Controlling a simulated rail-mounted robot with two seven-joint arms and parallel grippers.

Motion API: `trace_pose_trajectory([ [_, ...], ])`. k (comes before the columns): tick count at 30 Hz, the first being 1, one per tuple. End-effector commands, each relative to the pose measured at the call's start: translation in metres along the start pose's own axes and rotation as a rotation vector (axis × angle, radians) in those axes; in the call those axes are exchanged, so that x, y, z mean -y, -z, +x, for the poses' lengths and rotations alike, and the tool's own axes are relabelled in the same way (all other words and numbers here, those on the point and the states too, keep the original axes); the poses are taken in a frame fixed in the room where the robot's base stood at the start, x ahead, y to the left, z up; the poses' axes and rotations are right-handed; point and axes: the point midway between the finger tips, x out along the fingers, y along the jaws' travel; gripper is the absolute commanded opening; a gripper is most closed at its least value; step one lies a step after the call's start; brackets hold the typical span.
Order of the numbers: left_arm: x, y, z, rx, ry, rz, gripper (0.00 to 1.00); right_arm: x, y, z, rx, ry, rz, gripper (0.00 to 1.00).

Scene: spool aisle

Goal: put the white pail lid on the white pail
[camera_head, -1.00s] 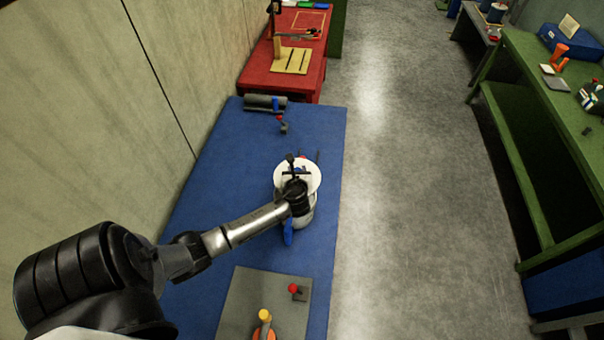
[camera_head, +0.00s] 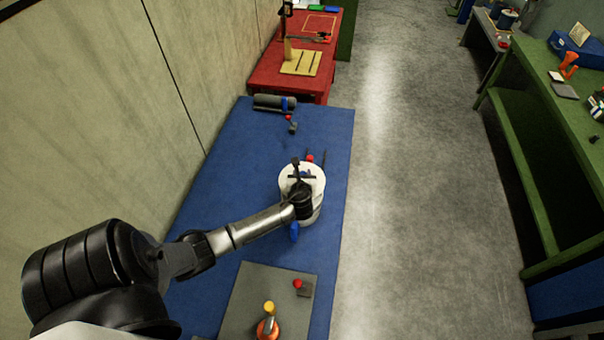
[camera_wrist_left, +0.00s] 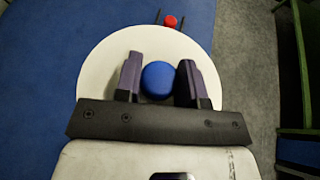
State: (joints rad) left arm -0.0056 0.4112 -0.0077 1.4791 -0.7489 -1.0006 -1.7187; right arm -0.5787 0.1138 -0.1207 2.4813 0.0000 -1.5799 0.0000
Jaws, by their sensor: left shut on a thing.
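The white pail lid (camera_head: 317,175) is a round white disc with a blue knob (camera_wrist_left: 158,80). My left gripper (camera_head: 300,178) points down over it and is shut on the knob, with one finger on each side in the left wrist view (camera_wrist_left: 160,82). The white pail (camera_head: 316,208) stands upright on the blue table, directly under the lid. The lid looks level and lined up with the pail's top; whether it rests fully on the rim I cannot tell. The lid hides the pail's opening, and my wrist covers part of both. My right gripper is not in view.
On the blue table (camera_head: 235,165), a blue object (camera_head: 294,232) is close beside the pail and a red-knobbed item (camera_head: 310,158) lies behind it. A grey mat (camera_head: 250,300) with small tools is in front. A grey roll (camera_head: 270,102) lies at the back. The table's left part is clear.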

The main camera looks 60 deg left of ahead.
Motion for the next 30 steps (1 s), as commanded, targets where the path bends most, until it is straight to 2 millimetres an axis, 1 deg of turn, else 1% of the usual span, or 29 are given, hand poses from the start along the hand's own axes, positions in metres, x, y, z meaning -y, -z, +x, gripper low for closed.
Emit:
trace_pose_trajectory([
  [1, 0.000, 0.006, 0.002, 0.000, 0.000, 0.001, 0.03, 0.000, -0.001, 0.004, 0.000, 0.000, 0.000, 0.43],
  [12, 0.000, 0.029, 0.012, 0.000, 0.000, 0.000, 0.03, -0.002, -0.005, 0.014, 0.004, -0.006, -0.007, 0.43],
  [15, 0.000, 0.033, 0.014, 0.000, 0.000, 0.002, 0.03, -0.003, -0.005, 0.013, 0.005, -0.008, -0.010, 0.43],
  [18, 0.000, 0.041, 0.017, 0.000, 0.001, 0.000, 0.03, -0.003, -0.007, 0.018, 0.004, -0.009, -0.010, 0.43],
  [30, 0.000, 0.055, 0.023, 0.000, 0.001, 0.000, 0.03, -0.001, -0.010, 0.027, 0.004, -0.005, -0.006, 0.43],
])
